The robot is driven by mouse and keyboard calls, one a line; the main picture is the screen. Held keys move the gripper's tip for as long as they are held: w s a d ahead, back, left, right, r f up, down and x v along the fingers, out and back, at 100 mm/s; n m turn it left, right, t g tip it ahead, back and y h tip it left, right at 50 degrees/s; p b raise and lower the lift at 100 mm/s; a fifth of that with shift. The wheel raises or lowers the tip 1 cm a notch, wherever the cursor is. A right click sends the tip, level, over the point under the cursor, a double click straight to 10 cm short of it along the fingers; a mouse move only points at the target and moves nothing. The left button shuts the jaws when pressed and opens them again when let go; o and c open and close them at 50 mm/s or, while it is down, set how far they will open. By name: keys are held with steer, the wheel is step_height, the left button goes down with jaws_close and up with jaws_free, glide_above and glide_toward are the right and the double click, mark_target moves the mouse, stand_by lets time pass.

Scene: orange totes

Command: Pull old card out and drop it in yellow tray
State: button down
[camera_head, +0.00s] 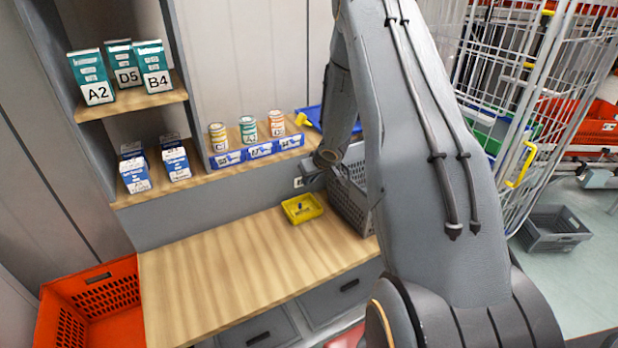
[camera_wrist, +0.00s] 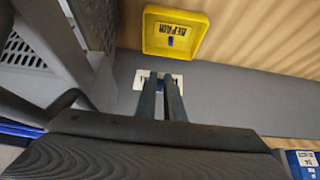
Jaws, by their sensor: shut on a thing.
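The yellow tray (camera_head: 290,219) stands on the wooden worktop close to the grey back panel. In the wrist view, the yellow tray (camera_wrist: 193,54) shows dark lettering upside down, with a small blue piece inside. A small white card (camera_wrist: 140,82) lies at the grey panel, with blue in its middle. In the head view the card (camera_head: 297,182) is a small white patch beside my gripper (camera_head: 308,177). In the wrist view my gripper (camera_wrist: 161,76) is shut on the card at its blue middle. The fingers hide part of the card; I cannot tell if it is still seated.
A grey crate (camera_head: 352,206) stands on the worktop right beside my gripper. An orange tote (camera_head: 92,282) is at lower left. The worktop (camera_head: 225,255) is clear left of the tray.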

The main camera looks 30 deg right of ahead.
steer(key=shift+f+b, duration=2.25)
steer(key=shift+b, duration=0.6)
steer(key=c, duration=1.8)
jaws_free()
steer(key=shift+r, duration=0.1)
steer(key=v, duration=0.7)
steer(key=shift+s+r, duration=0.2)
steer(key=shift+r, duration=0.05)
